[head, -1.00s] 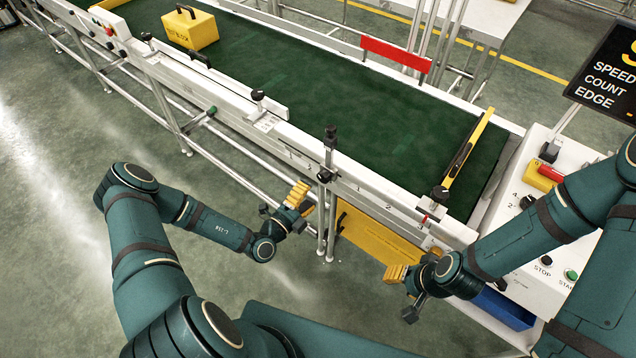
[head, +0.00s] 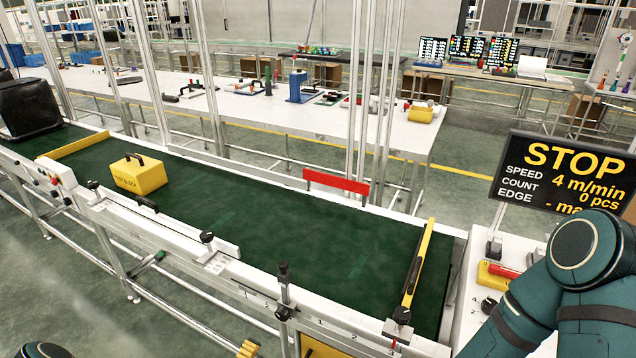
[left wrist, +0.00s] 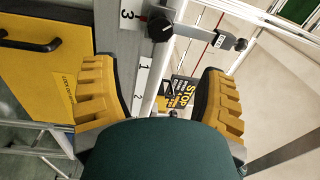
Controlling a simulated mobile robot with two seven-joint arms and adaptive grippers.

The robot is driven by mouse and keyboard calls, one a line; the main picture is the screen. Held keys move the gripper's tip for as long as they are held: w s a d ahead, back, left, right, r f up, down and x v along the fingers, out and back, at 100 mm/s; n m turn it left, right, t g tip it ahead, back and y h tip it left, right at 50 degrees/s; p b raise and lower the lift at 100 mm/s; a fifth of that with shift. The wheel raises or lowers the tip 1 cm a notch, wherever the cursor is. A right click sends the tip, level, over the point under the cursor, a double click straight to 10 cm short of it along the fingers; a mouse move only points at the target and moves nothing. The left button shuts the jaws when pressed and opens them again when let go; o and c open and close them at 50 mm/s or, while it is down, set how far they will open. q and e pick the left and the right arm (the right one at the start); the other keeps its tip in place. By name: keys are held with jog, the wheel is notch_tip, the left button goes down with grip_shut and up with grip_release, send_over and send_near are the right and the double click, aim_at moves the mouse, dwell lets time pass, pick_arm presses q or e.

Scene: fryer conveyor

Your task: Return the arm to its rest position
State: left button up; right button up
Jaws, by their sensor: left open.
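My left gripper (left wrist: 160,98) shows in the left wrist view with its two yellow ribbed fingers wide apart and nothing between them. It is beside the conveyor's white side rail, below belt level. In the head view only a yellow fingertip of it shows at the bottom edge, and the rest of that arm is almost all out of frame. My right arm (head: 590,260) comes in at the right in front of the control box. My right gripper is out of view.
The green conveyor belt (head: 300,243) carries a yellow test block (head: 139,176) near its left end. A yellow bar (head: 417,265) crosses its right end. The display (head: 553,178) reads STOP. A white work table (head: 270,112) stands behind.

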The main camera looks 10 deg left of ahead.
pick_arm(q)
jog(key=s+d+r+m+g+h, duration=0.1)
jog(key=s+d+m+g+h, duration=0.3)
jog(key=d+m+g+h, duration=0.25)
jog(key=s+d+r+m+g+h, duration=0.1)
jog(key=s+d+m+g+h, duration=0.3)
jog(key=d+m, duration=0.4)
jog(key=s+f+m+g+y, duration=0.3)
jog(key=s+m+g+y, duration=0.7)
jog(key=m, duration=1)
jog(key=w+a+r+m+t+y, duration=0.2)
jog(key=w+a+m+t+y, duration=0.1)
jog(key=m, duration=1.1)
jog(key=w+t, duration=0.1)
jog(key=w, duration=0.1)
jog(key=shift+w+a+r+m, duration=0.2)
jog(key=shift+w+m, duration=0.1)
jog(key=shift+m, duration=0.05)
